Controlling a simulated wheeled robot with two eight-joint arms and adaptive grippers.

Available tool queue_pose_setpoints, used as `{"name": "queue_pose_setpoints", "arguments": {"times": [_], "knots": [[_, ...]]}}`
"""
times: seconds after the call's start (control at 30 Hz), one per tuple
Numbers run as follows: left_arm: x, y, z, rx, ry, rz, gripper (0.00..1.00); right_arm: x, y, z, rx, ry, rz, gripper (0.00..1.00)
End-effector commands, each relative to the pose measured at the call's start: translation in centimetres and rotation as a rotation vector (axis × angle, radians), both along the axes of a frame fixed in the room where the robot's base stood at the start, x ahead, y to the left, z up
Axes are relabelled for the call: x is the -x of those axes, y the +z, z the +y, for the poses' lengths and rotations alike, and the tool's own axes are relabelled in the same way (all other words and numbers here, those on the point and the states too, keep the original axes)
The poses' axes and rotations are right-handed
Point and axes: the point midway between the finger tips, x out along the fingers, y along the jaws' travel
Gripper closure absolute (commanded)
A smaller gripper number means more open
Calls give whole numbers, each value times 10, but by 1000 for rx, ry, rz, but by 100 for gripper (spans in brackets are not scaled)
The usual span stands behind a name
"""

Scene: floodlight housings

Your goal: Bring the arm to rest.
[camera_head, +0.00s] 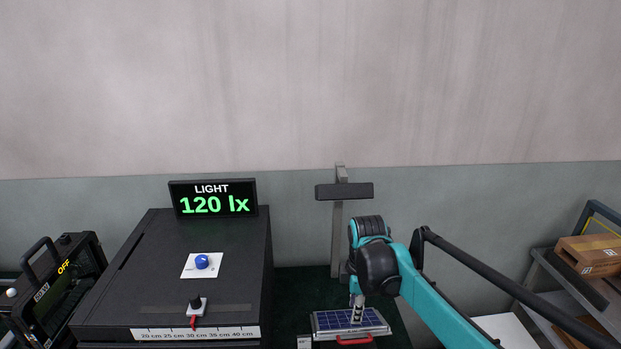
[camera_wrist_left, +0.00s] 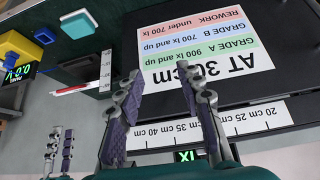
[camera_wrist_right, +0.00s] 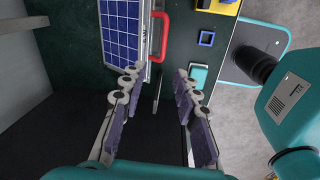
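My right arm reaches in from the right in the head view, its teal links bent downward. My right gripper (camera_head: 357,308) hangs over or near a solar panel (camera_head: 335,322) with a red handle (camera_head: 354,341). In the right wrist view the fingers of the right gripper (camera_wrist_right: 157,80) are apart with nothing between them, and the panel (camera_wrist_right: 122,30) lies beyond the left finger. My left gripper (camera_wrist_left: 157,76) shows in the left wrist view, open and empty, in front of a printed grade sign (camera_wrist_left: 205,60). The left arm is not in the head view.
A black box (camera_head: 150,260) carries a blue knob (camera_head: 202,261) and a centimetre scale (camera_head: 195,333). A display (camera_head: 213,198) reads 120 lx. A grey post with a lamp head (camera_head: 344,191) stands behind the panel.

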Motion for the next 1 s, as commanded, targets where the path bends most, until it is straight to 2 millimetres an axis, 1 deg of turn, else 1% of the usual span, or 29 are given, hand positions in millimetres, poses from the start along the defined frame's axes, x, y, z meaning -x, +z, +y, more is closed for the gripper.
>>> {"name": "queue_pose_setpoints", "arguments": {"times": [0.03, 0.13, 0.27, 0.4, 0.53, 0.6, 0.7, 0.83, 1.0], "knots": [[0, 0, 0, 0, 0, 0, 63, 13, 6, -4, -9, -66, -24, 69], [0, 0, 0, 0, 0, 0, 63, 42, 17, -11, -42, -263, -93, 69], [0, 0, 0, 0, 0, 0, 63, 84, 24, -22, -115, -553, -193, 69], [0, 0, 0, 0, 0, 0, 63, 127, 20, -31, -224, -856, -291, 69], [0, 0, 0, 0, 0, 0, 63, 161, 8, -38, -340, -1107, -362, 69], [0, 0, 0, 0, 0, 0, 63, 174, 1, -40, -399, -1214, -389, 69], [0, 0, 0, 0, 0, 0, 63, 186, -8, -42, -464, -1324, -412, 69], [0, 0, 0, 0, 0, 0, 63, 193, -13, -44, -510, -1397, -427, 69], [0, 0, 0, 0, 0, 0, 63, 194, -14, -44, -519, -1411, -428, 69]]}}
